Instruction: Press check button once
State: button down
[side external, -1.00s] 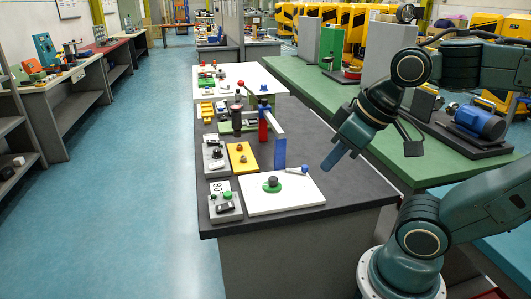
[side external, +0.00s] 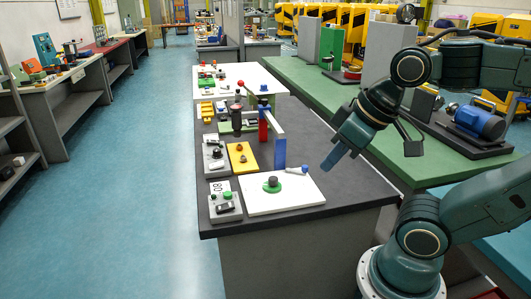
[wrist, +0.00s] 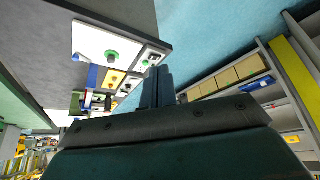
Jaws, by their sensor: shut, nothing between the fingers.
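A grey box (side external: 225,208) at the near left corner of the dark worktop has a green button (side external: 227,195), a black part and a plate marked 08. Behind it, another grey box (side external: 216,160) also carries a small green button. I cannot tell which is the check button. My gripper (side external: 333,161) is shut and empty, pointing down and left above the right side of the worktop, apart from everything. In the wrist view its fingers (wrist: 158,86) show together, with the near grey box (wrist: 152,57) just beyond the tips.
A white plate (side external: 300,196) with a dark knob on a green disc (side external: 272,184) lies right of the near box. A yellow plate (side external: 242,157) with a red button lies behind. A blue upright panel (side external: 280,153) and a red-blue post (side external: 263,126) stand nearby. Bare worktop lies at right.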

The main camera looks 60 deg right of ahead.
dwell(0.3)
jog(key=m+t+h, duration=0.1)
jog(key=m+t, duration=0.2)
jog(key=m, duration=0.8)
send_over(230, 195)
notch_tip(230, 195, down, 17)
jog(key=shift+d, duration=0.1)
jog(key=shift+f, duration=4.35)
